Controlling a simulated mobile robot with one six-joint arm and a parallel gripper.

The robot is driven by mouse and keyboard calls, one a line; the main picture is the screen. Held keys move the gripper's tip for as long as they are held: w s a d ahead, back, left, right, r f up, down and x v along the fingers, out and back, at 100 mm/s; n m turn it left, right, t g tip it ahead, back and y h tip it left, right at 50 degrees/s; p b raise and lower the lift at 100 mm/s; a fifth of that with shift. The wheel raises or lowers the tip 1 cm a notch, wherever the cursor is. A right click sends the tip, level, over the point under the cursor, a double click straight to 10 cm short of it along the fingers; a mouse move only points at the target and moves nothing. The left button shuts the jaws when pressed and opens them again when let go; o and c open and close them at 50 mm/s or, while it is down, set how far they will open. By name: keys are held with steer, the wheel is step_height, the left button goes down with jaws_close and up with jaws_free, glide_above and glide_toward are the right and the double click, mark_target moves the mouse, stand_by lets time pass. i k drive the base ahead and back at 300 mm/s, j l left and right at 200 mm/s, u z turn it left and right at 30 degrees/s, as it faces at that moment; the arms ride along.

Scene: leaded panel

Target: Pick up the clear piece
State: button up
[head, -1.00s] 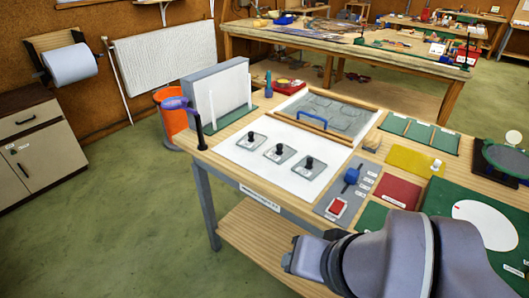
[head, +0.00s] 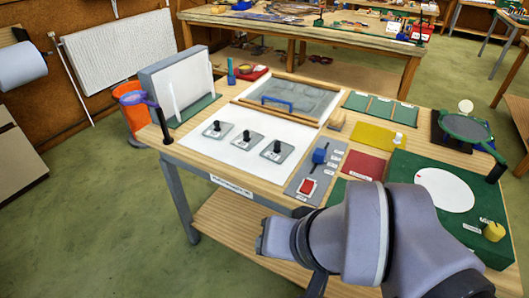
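Three pale, see-through square pieces with black knobs lie in a row on the white sheet (head: 238,158): a left one (head: 210,134), a middle one (head: 236,144) and a right one (head: 268,154). Each has a small label, too small to read, so I cannot tell which is the clear piece. A grey panel (head: 318,100) with faint piece outlines and a blue handle lies behind them, between wooden strips. My arm shows at the lower right, in front of the bench; my gripper's fingers do not show.
The wooden bench (head: 205,152) also holds a grey strip with a blue block (head: 319,156) and red switch (head: 306,187), a red mat (head: 363,165), a yellow mat (head: 371,135) and a green board with a white disc (head: 444,190). An upright grey rack (head: 176,84) stands at the left.

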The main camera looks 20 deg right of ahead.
mark_target(277, 151)
steer(key=z, duration=1.9)
steer(key=u, duration=1.6)
steer(key=i+j+z, duration=0.25)
steer(key=z, duration=0.15)
steer(key=i+j+z, duration=0.25)
steer(key=j+z, duration=0.15)
steer(key=i+j+z, duration=0.15)
steer(key=j+z, duration=0.2)
steer(key=i+j+z, duration=0.1)
steer(key=j+z, duration=0.3)
steer(key=j, duration=0.15)
steer(key=j+z, duration=0.8)
steer(key=j, duration=0.15)
